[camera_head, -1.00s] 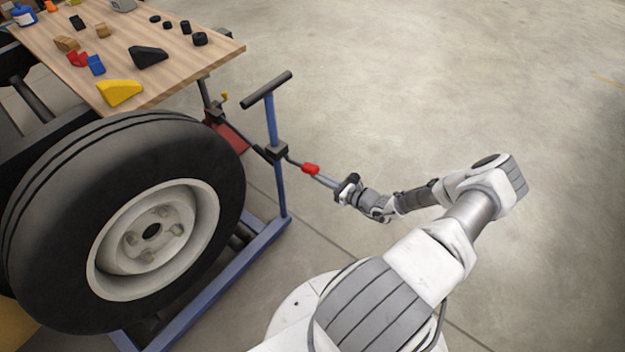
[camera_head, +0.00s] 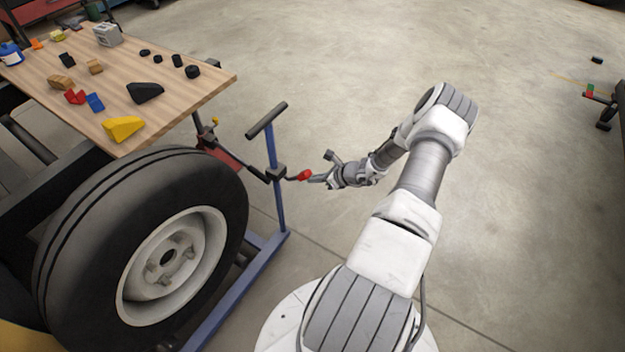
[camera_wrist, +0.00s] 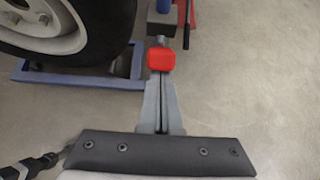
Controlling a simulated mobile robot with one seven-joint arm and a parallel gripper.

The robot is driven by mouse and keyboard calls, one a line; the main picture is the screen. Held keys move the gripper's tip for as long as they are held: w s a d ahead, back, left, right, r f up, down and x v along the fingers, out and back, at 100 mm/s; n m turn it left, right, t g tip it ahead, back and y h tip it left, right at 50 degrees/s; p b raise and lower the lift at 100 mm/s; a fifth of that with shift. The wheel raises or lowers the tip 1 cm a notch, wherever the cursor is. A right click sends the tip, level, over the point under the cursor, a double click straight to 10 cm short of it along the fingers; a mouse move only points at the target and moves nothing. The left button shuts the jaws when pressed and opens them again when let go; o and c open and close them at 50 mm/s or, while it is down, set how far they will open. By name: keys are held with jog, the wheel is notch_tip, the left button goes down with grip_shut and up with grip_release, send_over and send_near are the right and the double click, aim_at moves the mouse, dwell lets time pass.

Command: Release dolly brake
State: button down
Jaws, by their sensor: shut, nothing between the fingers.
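The wheel dolly has a blue frame (camera_head: 235,290) around a large black tyre (camera_head: 75,240) and a blue post with a black T-handle (camera_head: 267,120). A short lever with a red knob (camera_head: 305,175) sticks out to the right from a dark block (camera_head: 276,173) on the post. My gripper (camera_head: 314,178) is at the knob's right side, its fingers shut and empty. In the wrist view the red knob (camera_wrist: 161,59) sits just beyond the closed grey fingertips (camera_wrist: 160,80). Whether they touch it cannot be told.
A wooden table (camera_head: 100,90) with several small blocks, a yellow wedge (camera_head: 123,129) and a black wedge (camera_head: 145,92) stands behind the tyre. Dark equipment (camera_head: 612,105) is at the far right edge.

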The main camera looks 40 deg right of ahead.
aim_at(305, 171)
jog(key=w+r+g+p, duration=0.1)
jog(key=r, duration=0.1)
jog(key=w+a+r+g+h+p, duration=0.1)
jog(key=g, duration=0.1)
jog(key=shift+w+r+p, duration=0.3)
jog(key=shift+r, duration=0.05)
jog(key=shift+w+a+r, duration=0.1)
jog(key=shift+w+r, duration=0.2)
jog(key=shift+w, duration=0.1)
jog(key=shift+r, duration=0.1)
jog(key=shift+r+p, duration=0.55)
jog(key=shift+r, duration=0.2)
jog(key=shift+s+f, duration=0.1)
